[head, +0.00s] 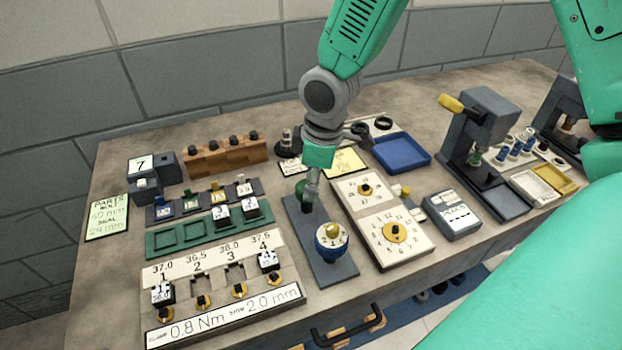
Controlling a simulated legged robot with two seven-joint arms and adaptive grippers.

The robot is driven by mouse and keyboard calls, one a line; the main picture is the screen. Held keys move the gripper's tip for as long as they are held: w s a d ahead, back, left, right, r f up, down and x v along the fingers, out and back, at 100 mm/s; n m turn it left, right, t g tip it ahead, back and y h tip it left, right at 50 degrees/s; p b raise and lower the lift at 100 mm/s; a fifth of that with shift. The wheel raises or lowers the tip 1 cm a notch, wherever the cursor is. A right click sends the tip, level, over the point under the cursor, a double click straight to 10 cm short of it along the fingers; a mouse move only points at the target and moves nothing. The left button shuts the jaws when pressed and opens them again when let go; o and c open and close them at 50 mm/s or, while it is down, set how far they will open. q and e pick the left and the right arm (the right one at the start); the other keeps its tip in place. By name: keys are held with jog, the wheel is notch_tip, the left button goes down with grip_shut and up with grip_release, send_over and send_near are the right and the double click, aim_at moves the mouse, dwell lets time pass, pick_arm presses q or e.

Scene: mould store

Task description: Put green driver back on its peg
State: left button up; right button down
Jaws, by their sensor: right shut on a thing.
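My right gripper (313,188) points down over the grey fixture plate (335,268) near the middle of the bench. It is shut on a small dark green piece that looks like the green driver (304,195). The gripper and its wrist hide much of the driver, and I cannot tell whether its lower end touches the plate. I cannot make out the driver's peg for sure. My left gripper is not in view.
A wooden block with several dark knobs (225,152) stands at the back left. A green tray (190,236) and a numbered white panel (225,285) are on the left. A white dial box (397,238), a blue tray (401,150) and a grey press (483,125) are on the right.

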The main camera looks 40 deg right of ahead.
jog(key=shift+f, duration=0.4)
jog(key=shift+c, duration=2.4)
grip_release()
jog(key=shift+r, duration=0.1)
notch_tip(320, 180, up, 7)
jog(key=p, duration=0.7)
jog(key=shift+r+p, duration=0.2)
jog(key=shift+p, duration=0.1)
jog(key=shift+f, duration=0.1)
